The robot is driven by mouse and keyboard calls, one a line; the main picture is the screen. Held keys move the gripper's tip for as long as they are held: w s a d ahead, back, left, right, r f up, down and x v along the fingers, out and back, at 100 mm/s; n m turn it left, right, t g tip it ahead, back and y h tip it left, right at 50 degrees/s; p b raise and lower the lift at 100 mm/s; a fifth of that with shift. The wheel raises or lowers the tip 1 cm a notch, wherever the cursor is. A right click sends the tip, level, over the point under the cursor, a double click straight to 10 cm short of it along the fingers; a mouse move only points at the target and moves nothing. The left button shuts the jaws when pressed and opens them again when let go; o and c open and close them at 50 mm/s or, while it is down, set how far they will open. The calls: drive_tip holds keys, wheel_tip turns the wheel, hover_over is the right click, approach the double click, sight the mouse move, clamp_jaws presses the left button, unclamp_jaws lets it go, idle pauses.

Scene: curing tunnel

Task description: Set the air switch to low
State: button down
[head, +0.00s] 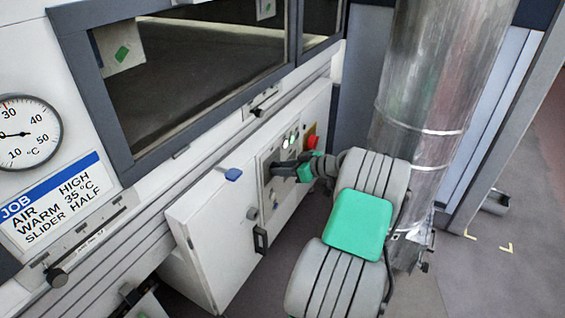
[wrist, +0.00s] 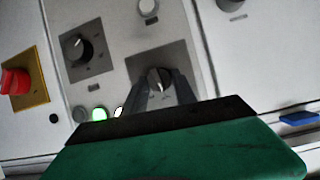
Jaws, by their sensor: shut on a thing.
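In the wrist view, my gripper (wrist: 160,86) is shut on a black rotary knob (wrist: 159,76) with a pale pointer line, set on a grey square plate (wrist: 176,58). I take this knob for the air switch, but its label is too small to read. Its setting cannot be told. In the head view, my gripper (head: 276,169) reaches the control panel from the right, and its fingers hide most of the knob.
A second knob (wrist: 77,46), lit green button (wrist: 99,113) and red stop button (wrist: 15,82) are close by. The job card (head: 55,205) reads AIR HIGH, WARM 35 °C, SLIDER HALF. A metal duct (head: 425,90) stands at right. A blue latch (head: 233,174) juts out left of the panel.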

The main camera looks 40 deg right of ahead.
drive_tip(key=shift+d+r+m+y+p, duration=0.1)
drive_tip(key=shift+m+y+p, duration=0.2)
drive_tip(key=shift+m+p, duration=0.15)
drive_tip(key=c, duration=1)
unclamp_jaws()
drive_tip(key=p+v, duration=0.1)
drive_tip(key=v, duration=0.6)
drive_tip(key=shift+s+d, duration=0.2)
drive_tip(key=shift+r, duration=0.15)
